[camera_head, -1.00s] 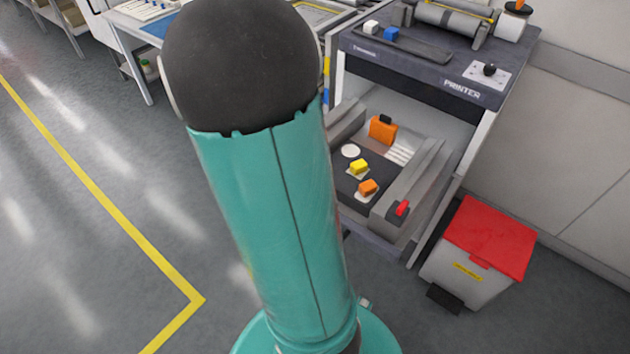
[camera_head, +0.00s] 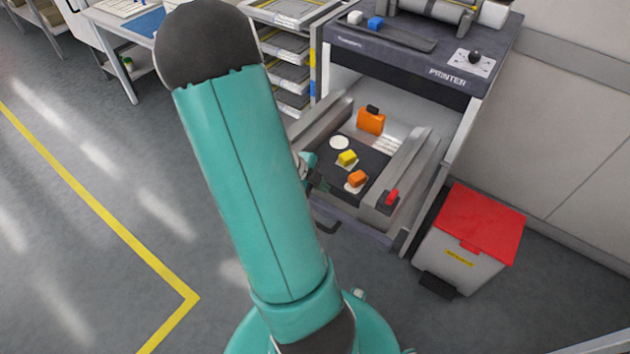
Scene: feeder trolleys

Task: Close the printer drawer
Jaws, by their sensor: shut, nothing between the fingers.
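The printer (camera_head: 455,84) is a dark-topped unit at the upper right, with its name on the front edge. Below it the grey printer drawer (camera_head: 408,165) is pulled out. A dark handle (camera_head: 328,227) shows at its front. Inside the drawer lie an orange block with a black top (camera_head: 370,121), a yellow block (camera_head: 347,158) and a small orange block (camera_head: 357,178). My gripper (camera_head: 321,184) is shut and empty, at the drawer's left front in the picture. My arm partly hides it and the drawer's left side. I cannot tell whether it touches the drawer.
A white bin with a red lid (camera_head: 482,218) stands right of the drawer. A rack of trays (camera_head: 287,75) is left of the printer. A white and a blue cube (camera_head: 375,23) sit on the printer top. The floor at left is clear, with a yellow line (camera_head: 100,210).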

